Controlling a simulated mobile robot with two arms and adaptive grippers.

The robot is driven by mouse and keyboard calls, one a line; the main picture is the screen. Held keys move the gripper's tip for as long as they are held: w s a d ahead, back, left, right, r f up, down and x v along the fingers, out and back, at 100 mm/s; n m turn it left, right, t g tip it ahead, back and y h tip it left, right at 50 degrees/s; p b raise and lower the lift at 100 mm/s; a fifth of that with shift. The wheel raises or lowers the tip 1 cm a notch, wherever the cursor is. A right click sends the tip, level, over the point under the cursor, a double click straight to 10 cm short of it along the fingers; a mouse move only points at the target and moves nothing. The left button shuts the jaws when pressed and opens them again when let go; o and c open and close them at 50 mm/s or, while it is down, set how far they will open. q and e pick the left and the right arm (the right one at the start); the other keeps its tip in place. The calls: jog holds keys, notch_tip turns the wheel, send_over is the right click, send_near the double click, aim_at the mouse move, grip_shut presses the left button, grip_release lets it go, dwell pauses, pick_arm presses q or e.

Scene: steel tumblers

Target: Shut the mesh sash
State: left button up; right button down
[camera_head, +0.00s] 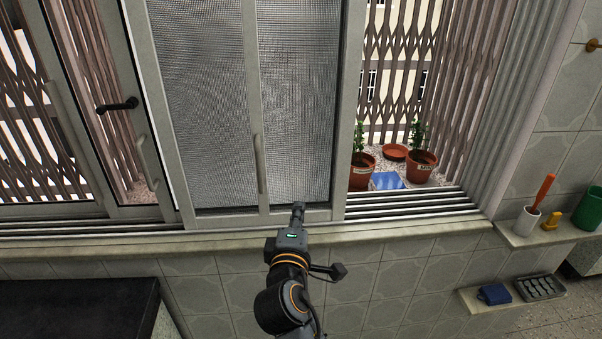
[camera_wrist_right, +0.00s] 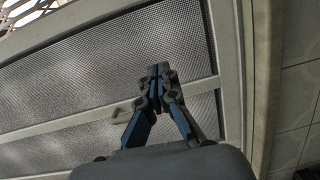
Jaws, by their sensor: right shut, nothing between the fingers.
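The mesh sash (camera_head: 300,100) is a grey-framed screen with a middle bar and a pale upright handle (camera_head: 259,165). It stands in the middle of the window in the head view. To its right the window is open, with bare track (camera_head: 415,203) showing. My right gripper (camera_head: 298,207) is shut and empty, low in front of the sash's bottom rail, right of the handle. In the right wrist view its closed fingertips (camera_wrist_right: 158,70) lie over the mesh (camera_wrist_right: 105,70); I cannot tell whether they touch. My left gripper is not in view.
Potted plants (camera_head: 421,165) and a blue item (camera_head: 387,181) sit beyond the opening. A black-handled sash (camera_head: 118,105) is at left. A ledge (camera_head: 520,238) with a white cup (camera_head: 527,221) is at right. A dark counter (camera_head: 80,305) is at lower left.

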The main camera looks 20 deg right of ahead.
aim_at(331, 165)
jog(key=shift+m+h, duration=0.3)
jog(key=shift+h, duration=0.3)
jog(key=w+d+r+p, duration=0.1)
jog(key=w+d, duration=0.1)
jog(key=w+d+r, duration=0.1)
jog(key=w+d, duration=0.1)
jog(key=w+d+r+p, duration=0.1)
jog(key=w+d, duration=0.1)
jog(key=shift+w+r+p, duration=0.3)
jog(key=shift+w+p, duration=0.05)
jog(key=shift+w, duration=0.05)
jog(key=d+p, duration=0.1)
jog(key=d, duration=0.2)
jog(key=shift+s+d, duration=0.1)
jog(key=shift+s, duration=0.1)
jog(key=shift+s+d+f+p, duration=0.1)
jog(key=shift+s+d+p, duration=0.1)
jog(key=shift+d+p, duration=0.3)
jog(key=shift+w, duration=0.1)
